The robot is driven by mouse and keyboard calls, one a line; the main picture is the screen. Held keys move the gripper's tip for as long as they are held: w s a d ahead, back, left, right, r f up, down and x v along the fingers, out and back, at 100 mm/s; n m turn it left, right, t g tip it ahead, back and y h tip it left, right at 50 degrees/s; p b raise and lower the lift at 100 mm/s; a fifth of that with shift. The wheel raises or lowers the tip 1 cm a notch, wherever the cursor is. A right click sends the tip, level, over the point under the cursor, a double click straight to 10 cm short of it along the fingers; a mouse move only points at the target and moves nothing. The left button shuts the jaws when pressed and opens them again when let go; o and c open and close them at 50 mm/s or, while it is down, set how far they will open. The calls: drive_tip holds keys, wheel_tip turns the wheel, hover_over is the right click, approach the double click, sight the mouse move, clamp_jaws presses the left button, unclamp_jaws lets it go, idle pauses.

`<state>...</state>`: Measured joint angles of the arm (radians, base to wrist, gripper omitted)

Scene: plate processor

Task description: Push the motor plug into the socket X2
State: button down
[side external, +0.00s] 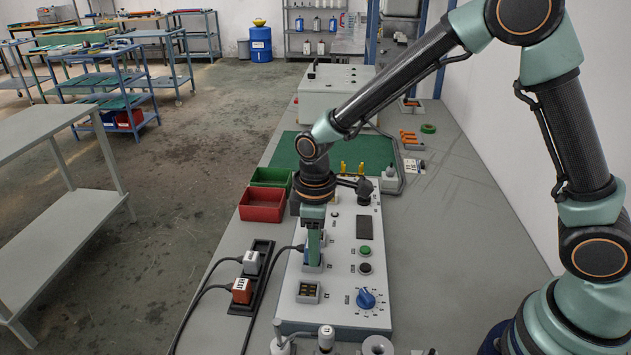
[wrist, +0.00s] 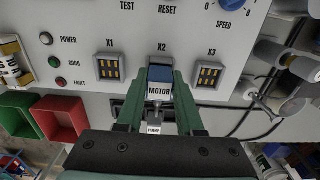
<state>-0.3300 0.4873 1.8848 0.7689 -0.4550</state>
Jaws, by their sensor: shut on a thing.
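The motor plug (wrist: 160,90), blue with a white MOTOR label, is between the green fingers of my gripper (wrist: 160,76). My gripper is shut on it. In the side view my gripper (side external: 313,256) points down over the panel, and a little of the blue plug (side external: 306,256) shows beside the fingers, with its black cable leading left. In the wrist view the plug lies just below the X2 lettering and covers socket X2. The socket is hidden, so I cannot tell how deep the plug sits.
Empty sockets X1 (wrist: 109,69) and X3 (wrist: 208,75) flank the plug on the grey panel (side external: 335,268). A white plug (side external: 251,262) and an orange-red plug (side external: 241,291) stand in a black holder to the left. Red (side external: 262,205) and green (side external: 271,177) bins stand behind.

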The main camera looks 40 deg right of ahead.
drive_tip(key=shift+c, duration=2.3)
unclamp_jaws()
wheel_tip(320, 180, up, 11)
drive_tip(key=s+d+r+m+t, duration=0.5)
drive_tip(key=s+d+r+m, duration=0.2)
drive_tip(key=d, duration=0.6)
drive_tip(key=s+m, duration=0.2)
drive_tip(key=s, duration=0.1)
drive_tip(key=shift+d+r+t, duration=0.15)
drive_tip(key=shift+t, duration=0.15)
